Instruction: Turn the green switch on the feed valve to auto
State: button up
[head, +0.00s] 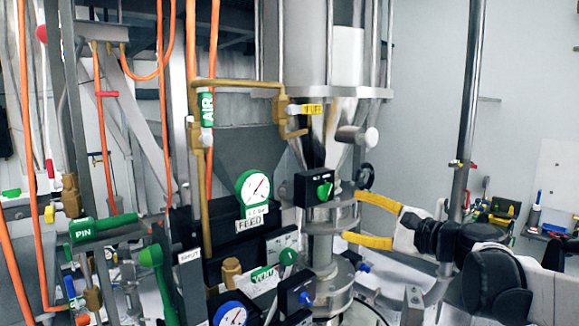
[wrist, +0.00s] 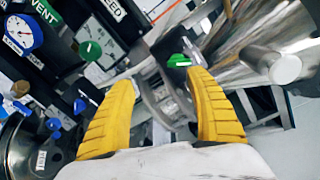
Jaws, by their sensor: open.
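A black switch box (head: 309,192) with a green switch (head: 324,190) sits at the neck below the steel funnel in the head view. Its label is too small to read. In the wrist view the green switch (wrist: 178,60) shows at upper middle, just beyond the right fingertip. My gripper (head: 361,218) has yellow fingers, open and empty, to the right of and a little below the box. In the wrist view my gripper (wrist: 161,84) shows a wide gap between the fingers, with no visible hold on anything.
A green gauge (head: 254,187) stands above a FEED label (head: 251,219) left of the box. A second round green knob (head: 288,256) sits lower; it also shows in the wrist view (wrist: 90,50). A white-ended cylinder (head: 371,138) juts out above my gripper.

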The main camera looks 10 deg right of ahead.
aim_at(328, 192)
jog(key=shift+m+t, duration=0.4)
jog(key=shift+t, duration=0.1)
jog(key=w+a+r+p, duration=0.1)
jog(key=w, duration=0.2)
jog(key=w+a, duration=0.2)
jog(key=w, duration=0.1)
jog(key=w+a+r+p, duration=0.1)
jog(key=w, duration=0.3)
jog(key=shift+a+r+p, duration=0.3)
jog(key=shift+p, duration=0.05)
jog(key=c, duration=1.2)
